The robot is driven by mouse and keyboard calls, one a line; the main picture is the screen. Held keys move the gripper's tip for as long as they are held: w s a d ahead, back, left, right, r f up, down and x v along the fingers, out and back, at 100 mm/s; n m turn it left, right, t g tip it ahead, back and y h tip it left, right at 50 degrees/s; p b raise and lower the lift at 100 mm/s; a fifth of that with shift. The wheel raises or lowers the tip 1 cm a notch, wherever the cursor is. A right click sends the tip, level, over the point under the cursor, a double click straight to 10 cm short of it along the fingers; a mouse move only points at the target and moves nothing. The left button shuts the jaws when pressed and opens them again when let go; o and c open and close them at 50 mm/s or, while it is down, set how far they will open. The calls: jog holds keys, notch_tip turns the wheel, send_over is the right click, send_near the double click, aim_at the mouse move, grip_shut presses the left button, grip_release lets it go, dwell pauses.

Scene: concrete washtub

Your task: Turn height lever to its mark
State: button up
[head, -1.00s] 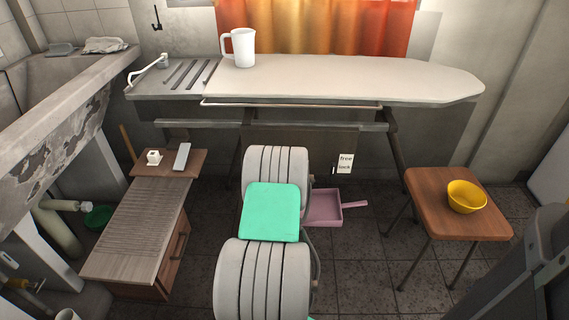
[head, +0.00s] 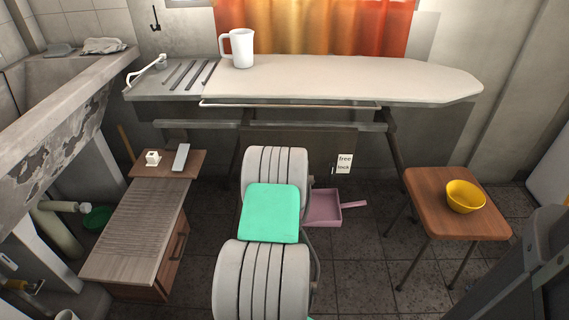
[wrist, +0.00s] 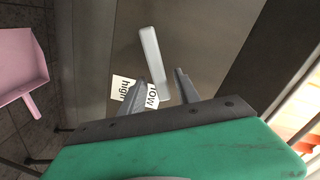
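The height lever (wrist: 152,55) is a pale grey bar in the wrist view, on a grey-brown panel. Its lower end lies between the two fingers of my gripper (wrist: 158,78), which are open, with a visible gap on the right finger's side. I cannot tell whether the left finger touches it. White labels reading "high" (wrist: 121,88) and "low" (wrist: 152,97) lie by the left finger, which partly covers them. In the head view my arm hides the lever and my gripper, below the ironing board (head: 350,78).
A pink dustpan (head: 322,206) lies on the floor, also at left in the wrist view (wrist: 20,65). A stool (head: 430,190) with a yellow bowl (head: 465,196) is right; a wooden cabinet (head: 140,230) is left. A white jug (head: 242,48) stands on the board.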

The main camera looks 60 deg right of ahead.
jog(key=v, duration=0.7)
jog(key=shift+a, duration=0.1)
